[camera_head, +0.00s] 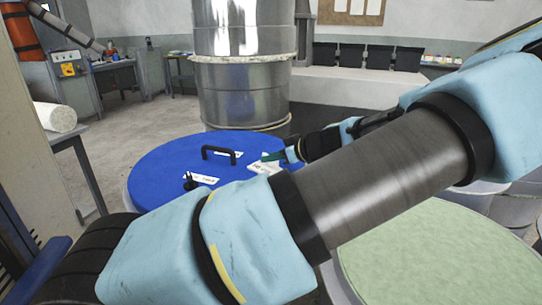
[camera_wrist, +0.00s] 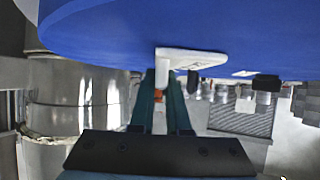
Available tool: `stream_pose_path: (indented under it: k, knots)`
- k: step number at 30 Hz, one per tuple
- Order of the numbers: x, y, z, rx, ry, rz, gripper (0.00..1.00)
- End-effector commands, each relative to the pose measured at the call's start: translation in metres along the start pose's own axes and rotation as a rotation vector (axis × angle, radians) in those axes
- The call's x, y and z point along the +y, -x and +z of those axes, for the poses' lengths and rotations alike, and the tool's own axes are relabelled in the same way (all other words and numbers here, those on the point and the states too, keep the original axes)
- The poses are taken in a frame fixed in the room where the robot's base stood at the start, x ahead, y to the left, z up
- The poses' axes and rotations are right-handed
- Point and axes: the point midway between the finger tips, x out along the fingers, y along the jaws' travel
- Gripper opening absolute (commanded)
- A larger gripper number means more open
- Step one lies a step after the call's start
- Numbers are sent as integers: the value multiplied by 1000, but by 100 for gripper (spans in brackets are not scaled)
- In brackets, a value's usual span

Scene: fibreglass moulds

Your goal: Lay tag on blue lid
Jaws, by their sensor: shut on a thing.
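The blue lid (camera_head: 165,155) is round and tops a drum in the head view, with a black handle (camera_head: 221,153) on it. My gripper (camera_head: 284,157) is over the lid's right side, partly hidden behind my arm. It is shut on the white tag (camera_head: 263,168), which lies flat or nearly flat over the lid. In the wrist view the tag (camera_wrist: 197,57) shows between my green fingertips (camera_wrist: 162,82), against the blue lid (camera_wrist: 110,25). I cannot tell whether the tag touches the lid.
A white printed label (camera_head: 203,179) and a small black fitting (camera_head: 190,183) are on the lid's near part. A shiny metal drum (camera_head: 243,90) stands behind the lid. A pale green round top (camera_head: 430,255) is at the right front. My arm hides the lid's near right edge.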

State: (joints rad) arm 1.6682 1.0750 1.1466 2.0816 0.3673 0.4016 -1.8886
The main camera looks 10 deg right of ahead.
Motion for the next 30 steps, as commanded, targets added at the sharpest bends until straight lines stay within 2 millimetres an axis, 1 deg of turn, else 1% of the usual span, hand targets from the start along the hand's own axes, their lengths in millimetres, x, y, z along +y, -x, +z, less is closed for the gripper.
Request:
stream_pose_path:
  k: [8,9,16,26,29,30]
  knots:
    - [0,-1,2,0,0,0,0]
    - [0,-1,1,0,0,0,17]
    - [0,-1,1,0,1,0,43]
    - [0,2,-2,0,1,1,44]
    - [1,12,1,0,1,3,44]
    - [1,19,2,-2,2,5,44]
